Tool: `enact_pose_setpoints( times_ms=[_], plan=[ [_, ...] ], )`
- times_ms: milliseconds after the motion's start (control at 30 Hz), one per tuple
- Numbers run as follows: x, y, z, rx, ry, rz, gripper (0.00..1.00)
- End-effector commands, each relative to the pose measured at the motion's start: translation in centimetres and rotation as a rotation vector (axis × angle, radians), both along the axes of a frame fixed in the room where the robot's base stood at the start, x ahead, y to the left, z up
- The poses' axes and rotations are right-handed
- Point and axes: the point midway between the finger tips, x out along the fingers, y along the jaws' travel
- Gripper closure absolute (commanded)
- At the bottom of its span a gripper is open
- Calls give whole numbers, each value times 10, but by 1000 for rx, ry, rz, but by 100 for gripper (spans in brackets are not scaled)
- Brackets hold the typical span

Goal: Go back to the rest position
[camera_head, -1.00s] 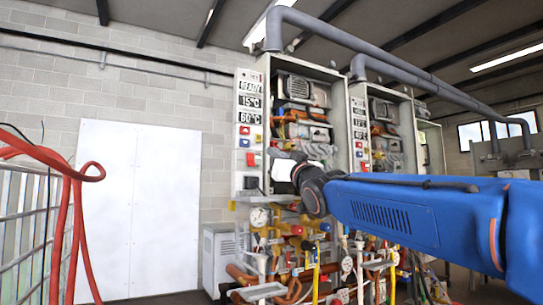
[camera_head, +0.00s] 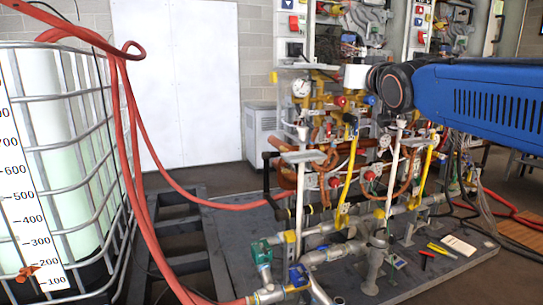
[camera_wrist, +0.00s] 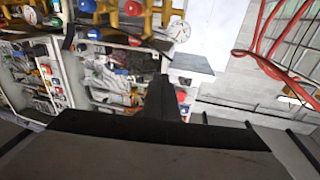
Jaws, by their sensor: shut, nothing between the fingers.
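My gripper (camera_wrist: 163,98) shows in the wrist view as a dark shape at the lower middle, with its fingers together and nothing between them. In the head view my blue arm reaches in from the right edge, and its dark wrist joint and a white part lie in front of the heater pipework; the fingers cannot be made out there. The open heater cabinet (camera_head: 297,25) stands behind the arm at the top. In the wrist view the heater cabinets (camera_wrist: 120,65) appear tilted at the left and centre, apart from the fingers.
A caged tank (camera_head: 60,165) stands at the left, with red hoses (camera_head: 135,165) running down beside it. Pipes, valves and a gauge (camera_head: 301,88) fill the middle above a dark platform (camera_head: 425,275). A white panel (camera_head: 180,85) covers the back wall.

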Motion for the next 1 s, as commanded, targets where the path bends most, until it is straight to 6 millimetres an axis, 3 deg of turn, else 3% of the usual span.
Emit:
enact_pose_setpoints(
  times_ms=[100,467,767,1000],
  plan=[
    [-22,-19,-52,-21,126,-42,100],
    [-105,-62,-203,-75,497,-125,100],
    [-195,-82,-320,-107,795,-152,100],
    [-276,-89,-403,-123,1027,-146,100]
  ],
)
